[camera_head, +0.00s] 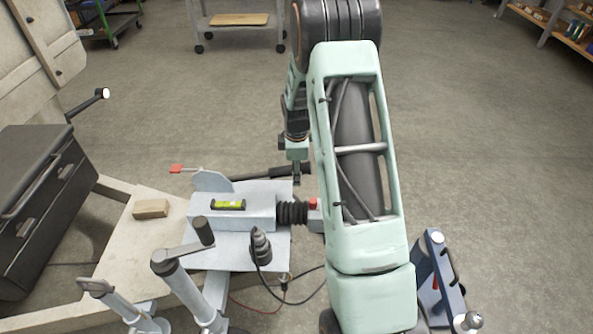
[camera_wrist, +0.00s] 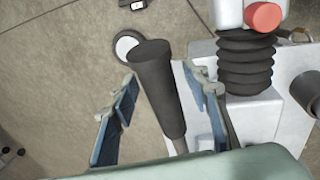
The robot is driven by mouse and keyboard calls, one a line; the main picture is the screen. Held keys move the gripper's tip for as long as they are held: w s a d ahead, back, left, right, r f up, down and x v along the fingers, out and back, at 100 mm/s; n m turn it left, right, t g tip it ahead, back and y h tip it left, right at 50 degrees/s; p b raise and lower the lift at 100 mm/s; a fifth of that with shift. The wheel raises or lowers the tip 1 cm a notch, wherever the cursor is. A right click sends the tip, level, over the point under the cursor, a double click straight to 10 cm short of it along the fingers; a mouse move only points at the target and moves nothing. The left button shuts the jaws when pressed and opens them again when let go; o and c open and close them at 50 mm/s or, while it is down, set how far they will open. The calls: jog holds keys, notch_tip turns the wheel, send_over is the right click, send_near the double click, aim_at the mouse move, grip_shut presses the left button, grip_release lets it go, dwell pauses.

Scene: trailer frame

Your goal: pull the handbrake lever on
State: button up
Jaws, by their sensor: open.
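The handbrake lever (camera_head: 262,175) is a dark bar with a thick black grip, lying low and nearly level across the far side of the grey coupling. The grip end is close to my gripper (camera_head: 296,155), which my own arm partly hides in the head view. In the wrist view the black grip (camera_wrist: 160,88) appears between the two open blue-grey fingers of my gripper (camera_wrist: 160,108). Gaps show on both sides, and I see no contact. I cannot tell how deep the grip sits between the fingers.
Black bellows (camera_head: 292,212) and a red knob (camera_head: 313,203) are close beside the lever; the bellows (camera_wrist: 247,62) stand right of my fingers in the wrist view. A green level (camera_head: 227,205) lies on the coupling. A blue stand (camera_head: 440,272) is at right.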

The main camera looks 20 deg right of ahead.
grip_shut()
jog(key=shift+r, duration=0.1)
dwell(0.3)
jog(key=shift+a+r+p, duration=0.15)
jog(key=shift+r+p, duration=0.25)
jog(key=shift+r, duration=0.15)
jog(key=a+r+h+p, duration=0.1)
jog(key=r+p, duration=0.1)
jog(key=r, duration=0.1)
jog(key=w+a+r+g+h+p, duration=0.1)
jog(key=r+p, duration=0.1)
jog(key=r, duration=0.1)
jog(key=w+a+r+h+p, duration=0.1)
jog(key=a+r+h+p, duration=0.1)
jog(key=r, duration=0.1)
jog(key=shift+r, duration=0.2)
jog(key=w+a+r+n+g+h+p, duration=0.1)
jog(key=w+a+r+h+p, duration=0.3)
jog(key=a+r, duration=0.5)
jog(key=shift+a+g+h+p, duration=0.45)
jog(key=shift+a+g+h, duration=0.15)
jog(key=shift+g+h, duration=0.15)
